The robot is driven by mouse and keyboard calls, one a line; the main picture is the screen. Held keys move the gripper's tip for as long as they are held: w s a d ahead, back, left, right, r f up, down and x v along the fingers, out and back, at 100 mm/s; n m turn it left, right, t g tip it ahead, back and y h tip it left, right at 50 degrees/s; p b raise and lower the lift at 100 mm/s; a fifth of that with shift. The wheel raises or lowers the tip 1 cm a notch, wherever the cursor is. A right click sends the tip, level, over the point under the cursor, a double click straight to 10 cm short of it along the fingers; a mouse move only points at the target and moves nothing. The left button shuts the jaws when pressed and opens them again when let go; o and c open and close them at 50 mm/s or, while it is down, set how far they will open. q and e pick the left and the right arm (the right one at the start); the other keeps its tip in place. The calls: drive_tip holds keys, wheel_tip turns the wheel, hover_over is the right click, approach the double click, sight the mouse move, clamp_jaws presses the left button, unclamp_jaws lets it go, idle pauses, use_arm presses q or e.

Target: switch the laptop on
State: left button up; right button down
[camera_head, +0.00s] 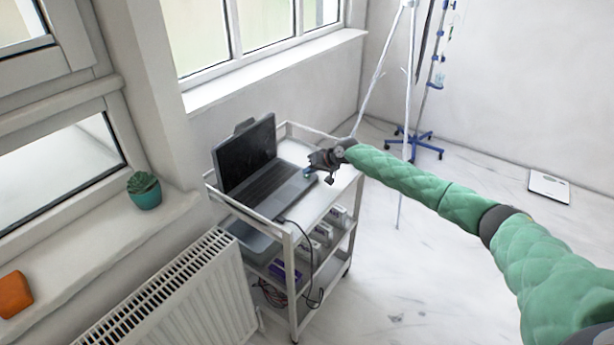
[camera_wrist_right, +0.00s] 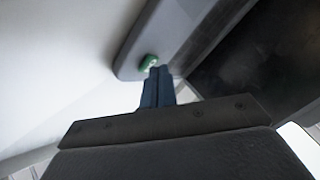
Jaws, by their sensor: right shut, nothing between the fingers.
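The open laptop (camera_head: 262,180) stands on the top shelf of a white trolley, with its dark screen (camera_head: 246,151) facing right. My right gripper (camera_head: 308,173) is shut and empty at the laptop's right edge. In the right wrist view, the shut blue fingertips (camera_wrist_right: 157,72) are right at a small green button (camera_wrist_right: 149,62) near the corner of the grey laptop body (camera_wrist_right: 165,38). I cannot tell whether the tips touch the button. The laptop screen looks black. My left gripper is not in view.
The white trolley (camera_head: 318,203) has a raised rail and lower shelves with boxes and cables. A radiator (camera_head: 185,295) and a window sill with a potted plant (camera_head: 144,190) are at the left. A stand with a blue wheeled base (camera_head: 428,148) is behind.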

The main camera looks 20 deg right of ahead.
drive_tip(key=shift+f, duration=0.15)
idle(0.3)
drive_tip(key=shift+r+p, duration=0.55)
drive_tip(key=shift+r, duration=0.25)
wheel_tip(320, 180, up, 6)
drive_tip(key=p, duration=0.4)
idle(0.4)
